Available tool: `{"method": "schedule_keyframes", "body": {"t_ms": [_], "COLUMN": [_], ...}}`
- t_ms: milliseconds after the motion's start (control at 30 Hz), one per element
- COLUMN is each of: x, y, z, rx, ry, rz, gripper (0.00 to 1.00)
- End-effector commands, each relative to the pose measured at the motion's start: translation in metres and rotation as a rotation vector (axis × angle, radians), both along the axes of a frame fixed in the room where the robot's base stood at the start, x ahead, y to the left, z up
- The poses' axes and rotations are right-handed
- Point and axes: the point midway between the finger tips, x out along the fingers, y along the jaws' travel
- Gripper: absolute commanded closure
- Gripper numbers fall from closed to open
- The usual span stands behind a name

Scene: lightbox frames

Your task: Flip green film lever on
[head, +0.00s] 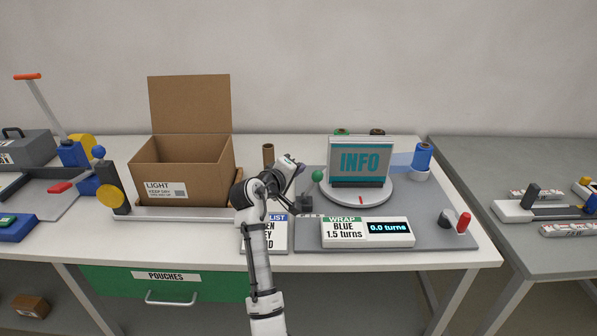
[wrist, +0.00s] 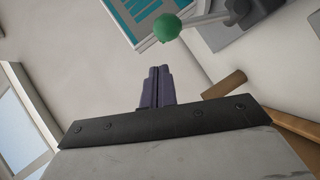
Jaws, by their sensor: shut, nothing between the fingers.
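The green film lever has a round green knob (head: 318,175) on a short stem above a dark base (head: 305,203), at the left of the grey wrapping station. In the wrist view the green knob (wrist: 167,27) is at the top, with its pale rod (wrist: 205,19) running right to a grey block. My gripper (head: 301,168) is just left of the knob in the head view. Its dark fingers (wrist: 158,72) are together and empty, with a gap between them and the knob in the wrist picture. Part of the lever base is behind my arm.
An INFO box (head: 362,161) stands on the white turntable (head: 384,197). A blue film roll (head: 422,156) is at right, with a red-knobbed lever (head: 463,222) in front. The wrap display (head: 367,232) reads 0.0 turns. An open carton (head: 182,175) and brown tube (head: 268,155) stand left.

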Motion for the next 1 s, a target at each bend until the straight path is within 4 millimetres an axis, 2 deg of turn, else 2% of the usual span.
{"method": "schedule_keyframes", "body": {"t_ms": [33, 100, 300, 500, 667, 1000], "x": [0.001, -0.015, -0.053, -0.075, -0.082, -0.082], "y": [0.0, 0.011, 0.031, 0.044, 0.047, 0.047], "z": [0.007, 0.005, 0.022, 0.033, 0.036, 0.036], "rx": [0.0, 0.001, 0.0, -0.001, -0.001, -0.001], "ry": [0.0, -0.006, -0.005, -0.003, -0.002, 0.0], "rz": [0.0, 0.003, 0.002, 0.004, 0.001, 0.002], "gripper": [1.0, 1.0, 1.0, 1.0, 1.0, 1.0]}}
